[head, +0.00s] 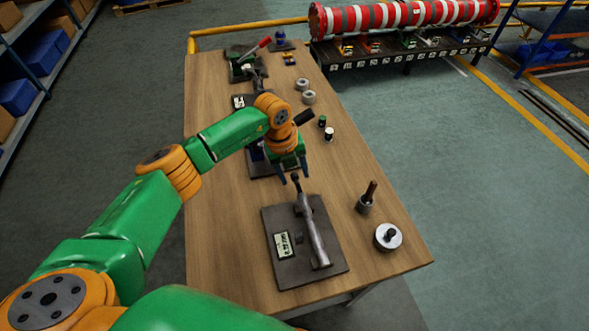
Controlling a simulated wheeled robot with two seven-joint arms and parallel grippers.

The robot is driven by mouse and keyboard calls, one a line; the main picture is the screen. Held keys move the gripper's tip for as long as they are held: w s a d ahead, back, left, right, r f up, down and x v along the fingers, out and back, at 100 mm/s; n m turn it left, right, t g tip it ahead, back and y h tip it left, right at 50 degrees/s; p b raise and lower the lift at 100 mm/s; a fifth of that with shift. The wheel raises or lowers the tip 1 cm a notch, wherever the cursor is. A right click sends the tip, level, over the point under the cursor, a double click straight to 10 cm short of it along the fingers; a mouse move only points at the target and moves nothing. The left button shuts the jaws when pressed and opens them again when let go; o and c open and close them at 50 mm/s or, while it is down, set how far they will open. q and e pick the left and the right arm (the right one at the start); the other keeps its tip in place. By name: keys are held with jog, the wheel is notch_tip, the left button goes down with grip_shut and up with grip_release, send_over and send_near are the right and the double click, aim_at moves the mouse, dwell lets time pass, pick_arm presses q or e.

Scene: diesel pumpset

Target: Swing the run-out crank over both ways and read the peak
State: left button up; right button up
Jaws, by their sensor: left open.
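My left gripper (294,172) is open, fingers pointing down, over the middle of the wooden table. Between and just below its fingertips is the far, knobbed end of a grey metal lever (313,232); I cannot tell whether they touch. The lever lies over a dark base plate (331,272) that carries a small lit readout (283,245), whose digits are too small to read. This may be the run-out crank; I cannot be sure. A second dark fixture (258,168) stands partly hidden behind my left gripper. My right gripper is not in view.
On the wooden table (215,235), a dark-handled tool in a grey cup (366,200) and a round metal piece (388,237) stand right of the plate. Farther back are small bottles (328,134), metal rings (308,97) and a red-handled fixture (243,65). The table's left front is clear.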

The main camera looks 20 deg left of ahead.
pick_arm(q)
jog(key=shift+c, duration=0.3)
grip_shut()
jog(key=shift+s+a+f+t+h+b, duration=0.2)
jog(key=shift+s+a+t+h+b, duration=0.15)
jog(key=shift+h, duration=0.25)
jog(key=a+f+t+h+b, duration=0.1)
jog(key=h+b, duration=0.1)
jog(key=b, duration=0.1)
jog(key=s+a+f+t+h+b, duration=0.1)
jog(key=h+b, duration=0.1)
jog(key=b, duration=0.2)
jog(key=a+f+t+h+b, duration=0.1)
jog(key=t+b, duration=0.1)
jog(key=b, duration=0.2)
jog(key=shift+s+f+h, duration=0.3)
jog(key=shift+f+h, duration=0.1)
jog(key=t+h+b, duration=0.1)
jog(key=b, duration=0.3)
jog(key=f+t+h+b, duration=0.1)
jog(key=b, duration=0.3)
jog(key=f+t+h+b, duration=0.1)
jog(key=h+b, duration=0.1)
jog(key=b, duration=0.3)
jog(key=shift+s+a, duration=0.35)
jog(key=shift+a, duration=0.05)
jog(key=shift+r+h+b, duration=0.2)
jog(key=shift+h+b, duration=0.2)
jog(key=shift+b, duration=0.2)
